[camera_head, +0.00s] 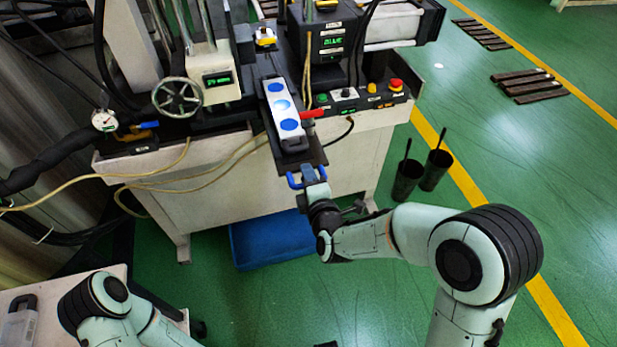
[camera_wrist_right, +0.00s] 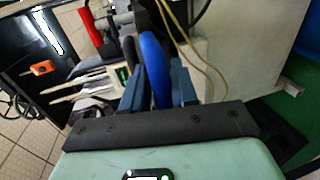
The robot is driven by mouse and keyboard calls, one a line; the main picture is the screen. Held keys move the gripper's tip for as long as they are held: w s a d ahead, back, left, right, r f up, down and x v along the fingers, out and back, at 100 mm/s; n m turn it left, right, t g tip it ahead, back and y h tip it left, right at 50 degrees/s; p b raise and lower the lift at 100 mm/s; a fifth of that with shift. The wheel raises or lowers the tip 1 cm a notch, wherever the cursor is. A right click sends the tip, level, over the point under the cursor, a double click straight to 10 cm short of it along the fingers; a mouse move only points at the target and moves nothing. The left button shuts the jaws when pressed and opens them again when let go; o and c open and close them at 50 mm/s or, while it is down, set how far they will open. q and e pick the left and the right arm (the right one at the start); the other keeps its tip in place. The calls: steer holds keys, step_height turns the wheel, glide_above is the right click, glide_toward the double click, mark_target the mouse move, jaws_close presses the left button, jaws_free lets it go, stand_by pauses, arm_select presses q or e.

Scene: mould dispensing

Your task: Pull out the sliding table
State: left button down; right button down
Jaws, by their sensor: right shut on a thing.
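The sliding table (camera_head: 314,156) is a dark narrow plate that sticks out from the front of the white machine. A white mould (camera_head: 286,110) with blue round spots lies on it. The table's blue handle (camera_head: 292,181) is at its front end. My right gripper (camera_head: 308,175) is at this handle and shut on it. In the right wrist view the blue handle (camera_wrist_right: 155,72) stands between the two fingers of the right gripper (camera_wrist_right: 158,88). Part of my left arm shows at the lower left of the head view, but its gripper does not show.
The machine (camera_head: 235,185) has a handwheel (camera_head: 177,97), a gauge and a button panel (camera_head: 362,98). Hoses and yellow cables hang in front. A blue box (camera_head: 268,240) lies on the floor below. Two black bins (camera_head: 436,170) stand at the right. The green floor is clear in front.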

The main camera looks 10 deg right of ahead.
steer(key=shift+s+d+f, duration=0.1)
steer(key=shift+f, duration=0.35)
steer(key=c, duration=1.1)
jaws_free()
arm_select(q)
steer(key=shift+w, duration=0.1)
arm_select(e)
steer(key=shift+r, duration=0.1)
steer(key=shift+r, duration=0.15)
arm_select(q)
steer(key=w+f+t+b, duration=0.1)
steer(key=w+f+b, duration=0.2)
steer(key=f+b, duration=0.6)
steer(key=shift+w+a+b, duration=0.15)
steer(key=shift+a+b, duration=0.2)
steer(key=shift+b, duration=0.2)
arm_select(e)
steer(key=v, duration=1.3)
